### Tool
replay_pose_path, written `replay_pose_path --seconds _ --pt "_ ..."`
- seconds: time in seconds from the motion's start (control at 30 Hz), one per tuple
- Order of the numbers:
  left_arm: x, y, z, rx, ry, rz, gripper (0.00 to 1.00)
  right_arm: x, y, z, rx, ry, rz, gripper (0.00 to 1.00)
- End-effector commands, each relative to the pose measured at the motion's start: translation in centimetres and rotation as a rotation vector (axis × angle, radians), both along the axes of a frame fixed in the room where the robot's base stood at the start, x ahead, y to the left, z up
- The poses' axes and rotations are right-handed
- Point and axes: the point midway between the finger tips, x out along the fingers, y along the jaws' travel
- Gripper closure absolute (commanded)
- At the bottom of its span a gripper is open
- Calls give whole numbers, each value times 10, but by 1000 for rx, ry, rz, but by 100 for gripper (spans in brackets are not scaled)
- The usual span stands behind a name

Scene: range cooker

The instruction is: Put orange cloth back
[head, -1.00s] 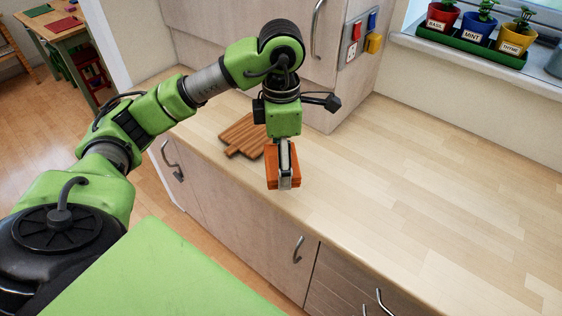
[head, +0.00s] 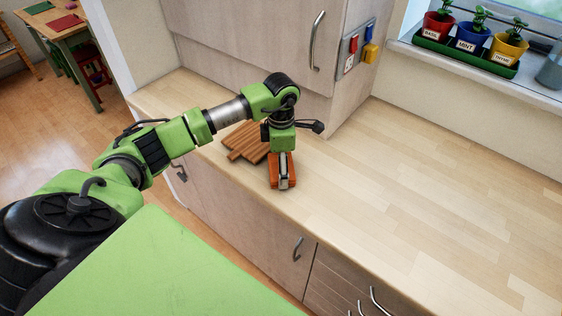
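The orange cloth (head: 274,174) is a folded, block-like bundle near the front edge of the worktop in the head view. My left gripper (head: 284,184) points down over it, with its fingers shut around the cloth. The cloth is at or just above the worktop surface; I cannot tell whether it touches. The gripper hides part of the cloth. My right gripper is not in view.
A wooden cutting board (head: 249,143) lies just behind and left of the cloth. The worktop (head: 430,210) is clear to the right. A tall cabinet (head: 265,45) stands behind. Potted herbs (head: 468,42) sit in a green tray on the windowsill.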

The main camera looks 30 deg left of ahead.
Motion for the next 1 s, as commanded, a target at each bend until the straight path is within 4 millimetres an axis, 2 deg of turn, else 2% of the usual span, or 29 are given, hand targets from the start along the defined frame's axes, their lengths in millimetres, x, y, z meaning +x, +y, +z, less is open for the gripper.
replay_pose_path --seconds 0.3,0.33,0.4,0.77,0.83,0.93,1.0 --pt "0 0 -5 0 -1 0 51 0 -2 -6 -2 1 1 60" --pt "0 0 -4 0 -1 0 19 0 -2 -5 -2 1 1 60" --pt "0 0 -3 0 -1 0 8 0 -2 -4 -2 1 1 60" --pt "0 0 -1 0 -1 0 8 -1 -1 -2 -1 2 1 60" --pt "0 0 3 -1 -1 0 8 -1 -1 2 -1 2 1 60" --pt "2 0 13 0 -6 0 8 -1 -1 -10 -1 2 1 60" --pt "2 1 27 2 -8 0 8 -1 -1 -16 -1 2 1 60"
